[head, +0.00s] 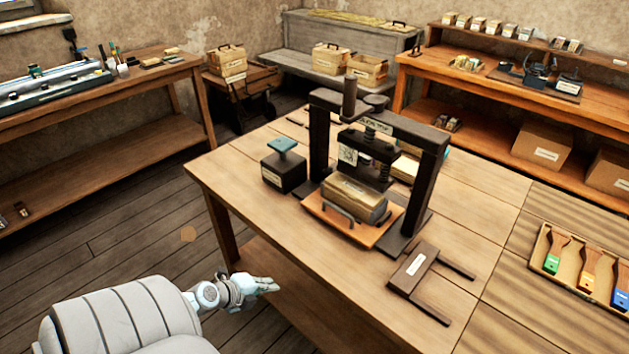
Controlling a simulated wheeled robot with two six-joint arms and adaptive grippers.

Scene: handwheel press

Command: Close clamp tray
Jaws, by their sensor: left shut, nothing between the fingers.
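The dark handwheel press (434,165) stands on the wooden table, with two posts, a crossbeam and a screw. The clamp tray (316,209) is an orange-brown board with a metal handle on its front side. It juts out of the press toward me and carries a brown block (354,197). My left gripper (277,285) is shut and empty. In the picture it appears below and left of the tray, near the table's front edge, apart from the tray. My right gripper is not in view.
A dark box with a teal-topped knob (284,172) stands left of the press. A dark forked piece (413,270) lies at its front right. A tray of coloured brushes (548,240) is at the right. The tabletop (305,262) before the clamp tray is clear.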

